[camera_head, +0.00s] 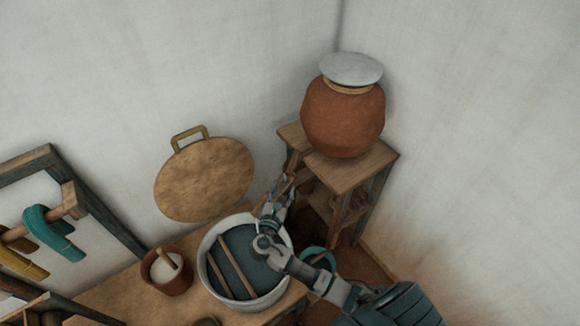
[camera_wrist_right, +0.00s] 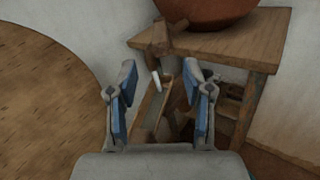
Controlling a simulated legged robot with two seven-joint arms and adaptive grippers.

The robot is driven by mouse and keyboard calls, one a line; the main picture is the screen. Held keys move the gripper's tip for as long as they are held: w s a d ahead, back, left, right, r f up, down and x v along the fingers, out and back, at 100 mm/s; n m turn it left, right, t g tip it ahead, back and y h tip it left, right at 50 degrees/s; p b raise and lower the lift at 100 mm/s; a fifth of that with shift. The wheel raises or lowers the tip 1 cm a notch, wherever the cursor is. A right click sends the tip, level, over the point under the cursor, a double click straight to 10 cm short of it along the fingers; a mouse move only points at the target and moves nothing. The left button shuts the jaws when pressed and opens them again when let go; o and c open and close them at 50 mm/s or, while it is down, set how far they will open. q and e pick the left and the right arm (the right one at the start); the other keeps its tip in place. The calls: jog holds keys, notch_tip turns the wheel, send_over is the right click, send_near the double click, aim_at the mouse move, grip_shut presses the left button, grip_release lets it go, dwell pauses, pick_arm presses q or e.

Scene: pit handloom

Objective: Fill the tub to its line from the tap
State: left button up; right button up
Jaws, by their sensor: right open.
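The round pale-rimmed tub (camera_head: 206,279) sits on the wooden bench, with dark blue-grey inside and two wooden sticks across it. I cannot make out a fill line. A clay pot (camera_head: 342,118) with a pale lid stands on a wooden stand; its lower part shows in the right wrist view (camera_wrist_right: 205,12). Below the pot, a brown tap-like piece (camera_wrist_right: 166,42) sticks out, with a small white piece (camera_wrist_right: 156,82) under it. My right gripper (camera_head: 283,187) is open and empty, beyond the tub and near the stand; its fingers (camera_wrist_right: 162,100) frame the white piece. My left gripper is not in view.
The wooden stand (camera_head: 350,172) is in the corner between two walls. A round wooden lid (camera_head: 205,180) with a handle leans against the wall. A brown pot (camera_head: 168,284) with white contents stands left of the tub. A frame with teal and yellow yarn (camera_head: 52,236) is at far left.

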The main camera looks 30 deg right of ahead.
aim_at(291, 167)
jog(key=x, duration=1.1)
jog(key=shift+s+f, duration=0.1)
jog(key=shift+a, duration=0.15)
jog(key=shift+c, duration=0.5)
grip_shut()
